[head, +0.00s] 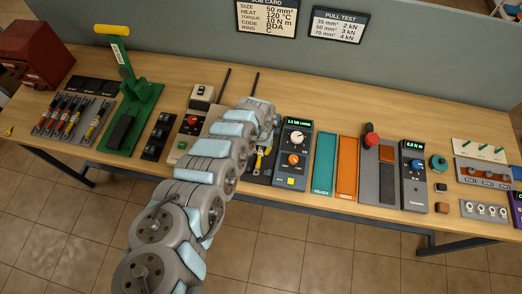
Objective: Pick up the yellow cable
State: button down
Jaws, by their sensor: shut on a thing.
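A rack (50,131) at the left of the bench holds several short cables with dark, red and yellow parts. My arm reaches up from the bottom of the picture and bends down over the middle of the bench, well to the right of the rack. My gripper's fingers are hidden behind my arm links. A small yellow and dark piece (260,159) shows just right of my arm, over a dark surface. I cannot tell what it is or whether my gripper touches it.
A green press (133,120) with a yellow-tipped lever stands right of the rack. A grey meter box (293,152), a teal tray (323,164) and an orange tray (348,166) lie right of my arm. A red toolbox (38,52) stands at the left back.

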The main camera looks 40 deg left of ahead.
jog(key=shift+s+r, duration=0.3)
jog(key=shift+r, duration=0.65)
jog(key=shift+s+d+r+p, duration=0.1)
jog(key=shift+s+r+p, duration=0.25)
jog(key=shift+s+r, duration=0.4)
jog(key=shift+r, duration=0.15)
jog(key=s+d+r+p, duration=0.3)
jog(key=s+r+p, duration=0.4)
jog(key=s+p, duration=0.2)
jog(key=shift+s+d+p, duration=0.3)
jog(key=shift+s+d, duration=0.05)
jog(key=shift+s, duration=0.75)
